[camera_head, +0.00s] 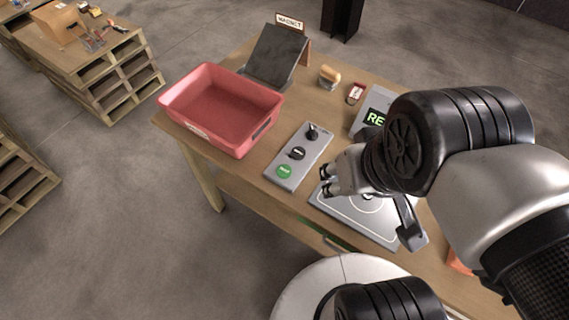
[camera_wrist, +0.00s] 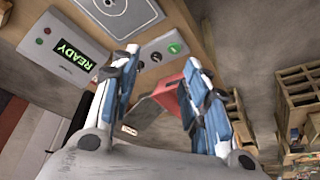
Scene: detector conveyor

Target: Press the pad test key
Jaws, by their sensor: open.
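A grey control panel (camera_head: 284,176) lies on the table with a round green button (camera_head: 284,171), a black knob (camera_head: 297,153) and a black lever (camera_head: 311,132). The panel also shows in the wrist view (camera_wrist: 160,56), with its green button (camera_wrist: 174,48). The light pad (camera_head: 345,207) with circle markings lies to its right, partly hidden by my arm. I cannot read which control is the pad test key. My gripper (camera_head: 326,180) is open and empty beside the panel, over the pad's left edge; its fingers show in the wrist view (camera_wrist: 162,56).
A display unit (camera_wrist: 65,47) reads READY and is partly hidden by my arm in the head view. A red bin (camera_head: 222,112), a dark sloped MAGNET stand (camera_head: 274,52) and small items stand on the table (camera_head: 232,172). Pallets stand at the left.

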